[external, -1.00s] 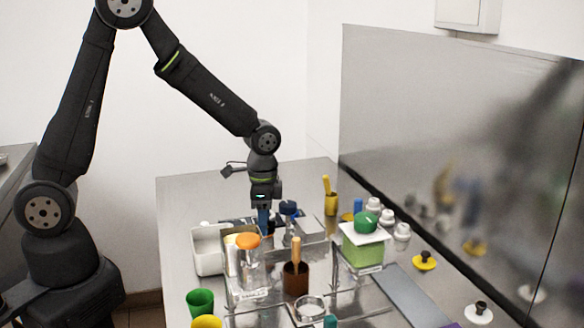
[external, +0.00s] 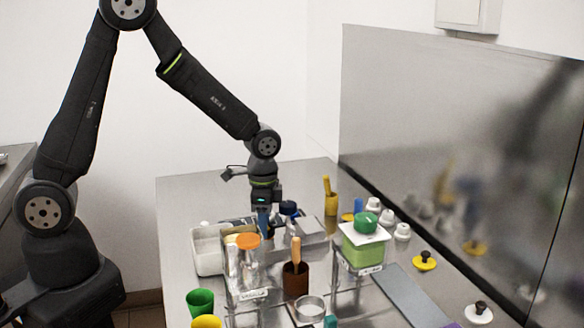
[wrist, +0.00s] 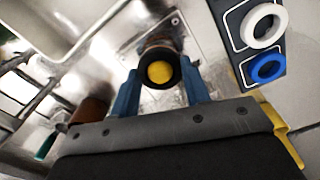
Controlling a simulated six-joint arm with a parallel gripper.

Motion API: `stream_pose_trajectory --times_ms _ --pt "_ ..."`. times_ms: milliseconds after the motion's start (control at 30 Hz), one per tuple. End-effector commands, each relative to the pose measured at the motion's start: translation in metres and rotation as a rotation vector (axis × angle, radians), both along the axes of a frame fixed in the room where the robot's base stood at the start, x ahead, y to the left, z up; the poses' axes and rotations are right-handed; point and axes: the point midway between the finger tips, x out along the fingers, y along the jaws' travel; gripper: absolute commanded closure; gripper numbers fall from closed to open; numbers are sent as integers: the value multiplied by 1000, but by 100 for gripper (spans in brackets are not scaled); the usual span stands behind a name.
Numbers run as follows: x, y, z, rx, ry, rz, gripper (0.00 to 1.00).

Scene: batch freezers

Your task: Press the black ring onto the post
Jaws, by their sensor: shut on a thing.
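My gripper (wrist: 161,75) has its two blue fingers shut on the black ring (wrist: 160,54) in the wrist view. A round yellow top (wrist: 160,72), seemingly the post's, shows inside the ring's opening. A brownish edge shows just beyond the ring. I cannot tell how far down the ring sits around the post. In the external view my gripper (external: 263,222) points down behind the clear containers, and the ring and post are hidden there.
A dark panel with a white ring (wrist: 264,26) and a blue ring (wrist: 268,68) lies to the right in the wrist view. A white bin (external: 208,255), an orange-topped container (external: 248,241) and a brown cup (external: 295,281) stand close by in the external view.

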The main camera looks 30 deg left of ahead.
Motion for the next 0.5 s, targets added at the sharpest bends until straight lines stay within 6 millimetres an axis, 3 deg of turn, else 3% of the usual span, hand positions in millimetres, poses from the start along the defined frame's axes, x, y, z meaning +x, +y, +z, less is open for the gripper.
stream_pose_trajectory --times_ms 167,200,300,500 --pt "0 0 0 0 0 0 80" --pt "0 0 0 0 0 0 53" --pt "0 0 0 -1 0 0 34" --pt "0 0 0 -1 0 0 32"
